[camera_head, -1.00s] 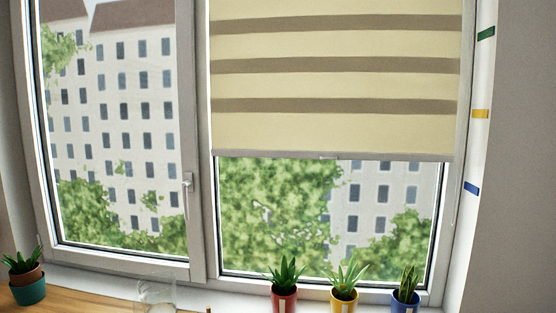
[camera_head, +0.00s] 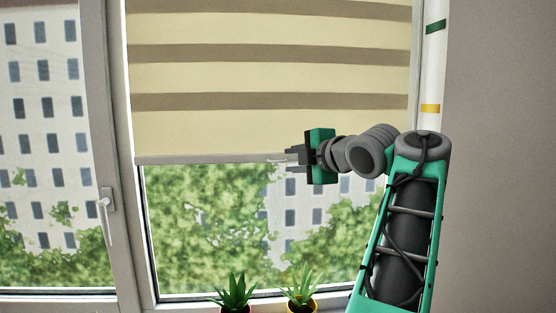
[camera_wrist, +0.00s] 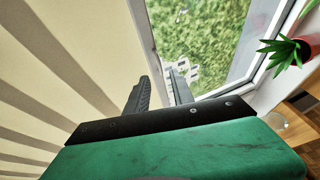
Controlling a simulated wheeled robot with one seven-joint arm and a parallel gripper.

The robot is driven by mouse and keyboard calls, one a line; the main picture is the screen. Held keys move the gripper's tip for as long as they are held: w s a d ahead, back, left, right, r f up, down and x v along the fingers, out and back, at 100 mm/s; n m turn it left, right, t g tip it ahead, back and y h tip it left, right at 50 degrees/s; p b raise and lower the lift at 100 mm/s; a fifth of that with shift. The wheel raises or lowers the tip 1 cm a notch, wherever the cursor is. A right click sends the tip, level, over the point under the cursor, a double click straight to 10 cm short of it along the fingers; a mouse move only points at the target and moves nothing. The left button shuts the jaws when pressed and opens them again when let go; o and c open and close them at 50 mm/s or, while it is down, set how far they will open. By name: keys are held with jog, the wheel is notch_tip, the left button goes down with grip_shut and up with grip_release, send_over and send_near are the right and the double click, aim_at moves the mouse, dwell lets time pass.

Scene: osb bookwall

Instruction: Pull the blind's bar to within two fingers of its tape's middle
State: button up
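The cream blind (camera_head: 250,75) with brown stripes covers the upper part of the right window. Its grey bottom bar (camera_head: 200,159) hangs level, with a small tab (camera_head: 277,160) at its middle. On the right side of the frame are a green tape (camera_head: 435,27) and a yellow tape (camera_head: 430,108); the bar hangs lower than the yellow one. No blue tape shows now. My gripper (camera_head: 289,159) is at the tab, its fingers apart. In the wrist view the fingers (camera_wrist: 158,85) point toward the bar (camera_wrist: 142,28); whether they touch the tab I cannot tell.
Potted plants stand on the sill below, a red pot (camera_head: 235,308) and a yellow pot (camera_head: 301,306) among them. A window handle (camera_head: 106,203) is on the left sash. The grey wall (camera_head: 505,150) is at the right. My arm hides the lower right of the window.

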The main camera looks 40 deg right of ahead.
aim_at(278, 161)
jog(key=p+x, duration=0.1)
jog(key=x, duration=0.4)
jog(key=shift+w+f, duration=0.1)
jog(key=shift+w, duration=0.25)
grip_shut()
dwell(1.0)
